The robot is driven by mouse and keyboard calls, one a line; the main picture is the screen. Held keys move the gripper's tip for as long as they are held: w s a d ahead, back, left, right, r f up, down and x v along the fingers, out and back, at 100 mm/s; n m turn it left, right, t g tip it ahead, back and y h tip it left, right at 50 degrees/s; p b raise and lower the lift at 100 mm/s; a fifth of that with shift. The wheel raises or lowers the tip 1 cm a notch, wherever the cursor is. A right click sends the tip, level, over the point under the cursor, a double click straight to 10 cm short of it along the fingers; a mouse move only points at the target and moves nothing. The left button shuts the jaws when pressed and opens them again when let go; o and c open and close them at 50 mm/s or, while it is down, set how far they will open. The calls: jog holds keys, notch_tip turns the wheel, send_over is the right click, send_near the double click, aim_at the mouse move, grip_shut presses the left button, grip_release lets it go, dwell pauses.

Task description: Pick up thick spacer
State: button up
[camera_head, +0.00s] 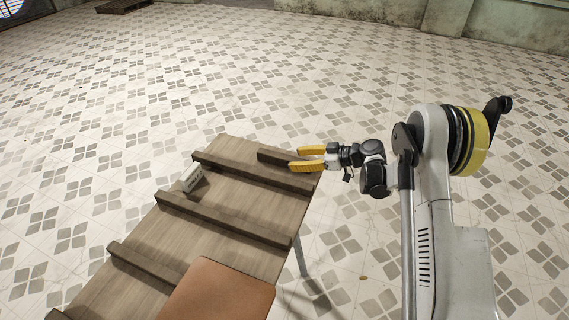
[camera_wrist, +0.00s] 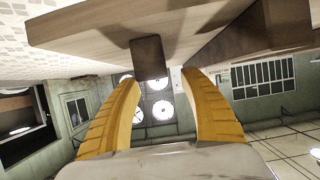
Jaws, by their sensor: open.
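A short dark-brown wooden block (camera_head: 274,156), which looks like the thick spacer, sits at the far right corner of the slatted wooden table. In the wrist view its end (camera_wrist: 149,56) shows ahead of and between my fingers. My gripper (camera_head: 298,158) is open with two yellow fingers pointing left at the block. In the wrist view the fingers (camera_wrist: 160,78) are spread, with nothing clearly held between them. The picture does not settle whether the near finger overlaps the block's end or only passes in front of it.
The wooden table (camera_head: 160,240) carries several raised cross slats, one (camera_head: 250,172) beside the block. A small pale block (camera_head: 189,178) stands near the left edge. A brown curved board (camera_head: 220,292) lies at the near end. Tiled floor around the table is open.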

aim_at(290, 158)
jog(key=b+x, duration=0.2)
jog(key=x, duration=0.3)
jog(key=shift+w+a+f+b, duration=0.1)
jog(key=shift+w+a+b, duration=0.1)
jog(key=shift+a+b, duration=0.15)
jog(key=shift+d, duration=0.1)
grip_shut()
